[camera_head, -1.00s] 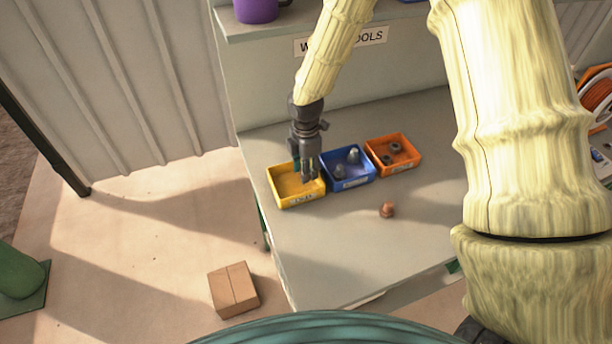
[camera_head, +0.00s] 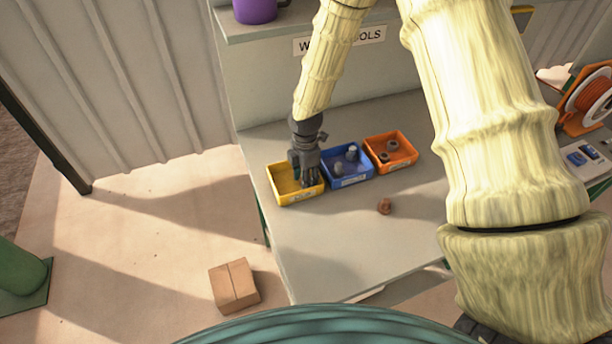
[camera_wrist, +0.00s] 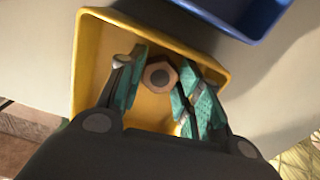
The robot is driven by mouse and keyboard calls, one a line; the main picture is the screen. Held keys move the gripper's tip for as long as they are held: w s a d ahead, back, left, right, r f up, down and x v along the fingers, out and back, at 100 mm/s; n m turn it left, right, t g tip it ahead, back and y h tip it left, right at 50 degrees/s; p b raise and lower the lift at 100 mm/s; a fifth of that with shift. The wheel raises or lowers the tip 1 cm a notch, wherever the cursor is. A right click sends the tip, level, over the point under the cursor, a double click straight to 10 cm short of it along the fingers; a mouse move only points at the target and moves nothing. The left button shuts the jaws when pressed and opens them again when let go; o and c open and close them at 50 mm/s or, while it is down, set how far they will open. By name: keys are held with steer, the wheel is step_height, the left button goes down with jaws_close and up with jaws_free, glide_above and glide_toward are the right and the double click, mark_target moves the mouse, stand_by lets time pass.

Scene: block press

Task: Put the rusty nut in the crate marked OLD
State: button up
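A brownish hex nut (camera_wrist: 160,77) shows in the wrist view between the teal finger pads of my gripper (camera_wrist: 163,82). The label on the crate's front is too small to read. Whether the nut touches the crate floor I cannot tell.
A blue crate (camera_head: 352,181) with grey bolt-like parts adjoins on the right, then an orange crate (camera_head: 404,165) with grey nuts. A small rusty-brown part (camera_head: 384,206) lies on the bench (camera_head: 350,250) before them. A cable reel (camera_head: 588,100) stands far right. The bench front is clear.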

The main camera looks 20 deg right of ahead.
steer(key=shift+r, duration=0.2)
step_height(320, 180, up, 12)
steer(key=b, duration=0.3)
steer(key=shift+b, duration=0.4)
stand_by(0.3)
steer(key=shift+d, duration=0.15)
